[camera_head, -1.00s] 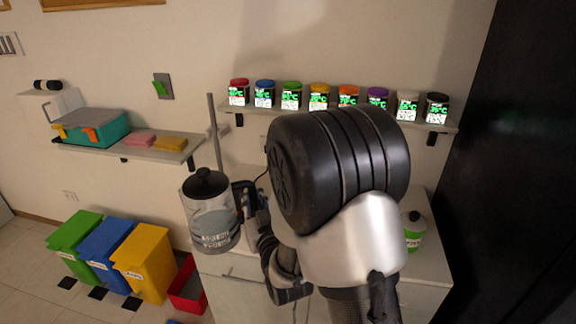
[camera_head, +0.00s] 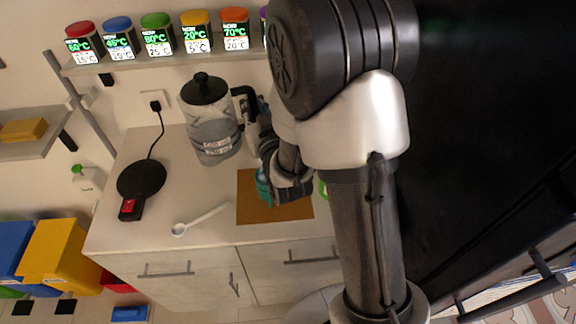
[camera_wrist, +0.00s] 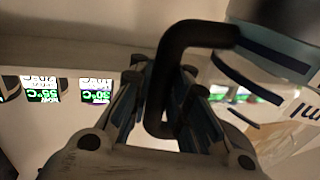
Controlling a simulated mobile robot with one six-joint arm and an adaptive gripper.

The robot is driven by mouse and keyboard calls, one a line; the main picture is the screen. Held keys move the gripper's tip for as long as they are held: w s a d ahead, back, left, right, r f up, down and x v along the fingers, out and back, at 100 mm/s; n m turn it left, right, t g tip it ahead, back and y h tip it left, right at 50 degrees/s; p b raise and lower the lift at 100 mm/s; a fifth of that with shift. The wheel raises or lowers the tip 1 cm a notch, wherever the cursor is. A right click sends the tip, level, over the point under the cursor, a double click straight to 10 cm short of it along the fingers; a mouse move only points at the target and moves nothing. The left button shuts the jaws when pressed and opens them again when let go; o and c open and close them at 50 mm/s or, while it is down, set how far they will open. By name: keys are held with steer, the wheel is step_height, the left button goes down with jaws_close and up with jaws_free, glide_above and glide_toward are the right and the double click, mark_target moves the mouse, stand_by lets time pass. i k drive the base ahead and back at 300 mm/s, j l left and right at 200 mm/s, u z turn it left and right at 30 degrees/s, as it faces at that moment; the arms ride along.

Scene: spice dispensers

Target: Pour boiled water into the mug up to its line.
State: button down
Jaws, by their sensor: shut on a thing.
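A clear kettle (camera_head: 213,132) with a black lid and printed markings is upright, at the back of the counter in the head view. My gripper (camera_head: 257,116) is shut on its black handle. In the wrist view the handle (camera_wrist: 190,35) runs between the fingers of my gripper (camera_wrist: 165,105), and part of the kettle body (camera_wrist: 285,120) shows at right. A teal object (camera_head: 263,187), possibly the mug, stands on the brown mat (camera_head: 262,212). My wrist hides most of it, so its line and contents cannot be seen.
The black kettle base (camera_head: 142,178) with a red switch sits on the counter (camera_head: 215,240) at left. A white spoon (camera_head: 200,220) lies left of the mat. A shelf (camera_head: 150,62) of lit spice jars runs above. A green item (camera_head: 322,187) is partly hidden behind my arm.

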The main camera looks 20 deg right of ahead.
mark_target(263, 192)
steer(key=j+z, duration=0.4)
steer(key=j, duration=0.95)
steer(key=z, duration=1.75)
